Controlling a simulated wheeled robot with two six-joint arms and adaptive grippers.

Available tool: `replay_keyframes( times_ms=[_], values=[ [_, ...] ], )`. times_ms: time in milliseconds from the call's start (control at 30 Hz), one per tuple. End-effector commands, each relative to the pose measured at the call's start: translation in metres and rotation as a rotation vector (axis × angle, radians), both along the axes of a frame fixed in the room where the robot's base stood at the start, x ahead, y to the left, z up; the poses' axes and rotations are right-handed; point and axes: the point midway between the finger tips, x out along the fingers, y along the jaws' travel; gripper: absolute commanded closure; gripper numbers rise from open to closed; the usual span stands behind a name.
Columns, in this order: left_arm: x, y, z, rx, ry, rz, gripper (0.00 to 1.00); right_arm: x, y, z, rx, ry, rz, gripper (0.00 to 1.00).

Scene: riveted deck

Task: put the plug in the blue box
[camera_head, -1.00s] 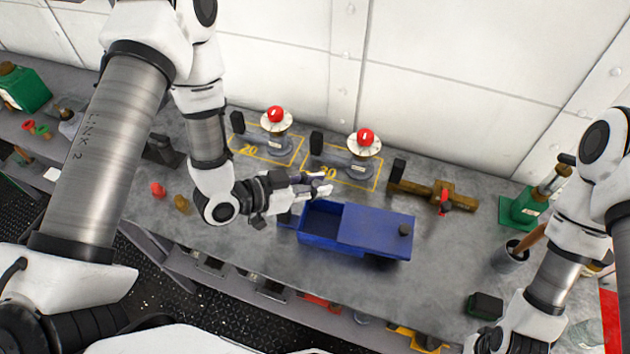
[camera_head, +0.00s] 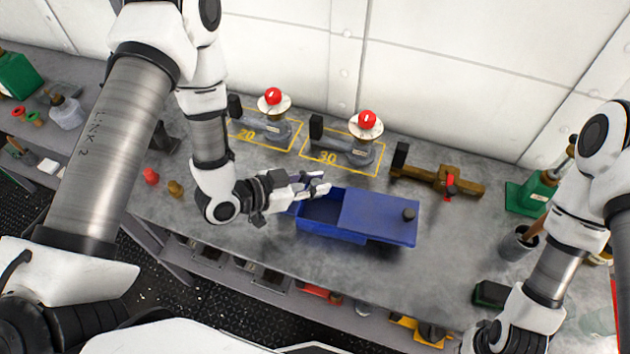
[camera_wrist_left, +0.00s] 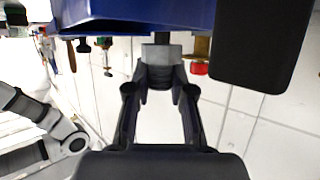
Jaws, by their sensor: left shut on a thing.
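The blue box (camera_head: 378,216) stands on the bench with its left part open and its right part covered by a blue lid with a dark knob. It also shows at the top of the left wrist view (camera_wrist_left: 150,14). My left gripper (camera_head: 318,186) is just above the open part, at its back left. It is shut on a small grey piece, the plug (camera_wrist_left: 161,52), which shows between the fingertips in the left wrist view. In the head view the fingers mostly hide the plug. My right arm comes in at the right, and its gripper is out of view.
Two red-topped fixtures (camera_head: 364,128) (camera_head: 272,106) with black handles stand behind the box. A brass valve (camera_head: 440,180) lies behind its right end. A red knob (camera_head: 151,176) and a brown knob (camera_head: 175,188) stand at the left.

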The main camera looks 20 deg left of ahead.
Motion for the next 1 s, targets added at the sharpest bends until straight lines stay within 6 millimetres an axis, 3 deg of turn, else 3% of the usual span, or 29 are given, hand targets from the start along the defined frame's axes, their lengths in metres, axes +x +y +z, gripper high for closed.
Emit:
replay_keyframes(
  times_ms=[700,733,800,1000],
  values=[
    [0.0,0.0,-0.028,0.0,0.0,0.0,1.0,0.0,0.0,-0.023,0.0,0.0,0.0,1.0],
    [0.0,0.0,-0.026,-0.001,-0.001,0.0,0.71,0.0,0.0,-0.022,0.0,0.0,0.0,1.0],
    [0.0,0.0,-0.026,0.0,0.0,0.0,0.48,0.0,0.0,-0.021,0.0,0.0,0.0,1.0],
    [0.0,0.0,-0.026,0.0,0.0,0.0,0.48,0.0,0.0,-0.021,0.0,0.0,0.0,1.0]
  ],
)
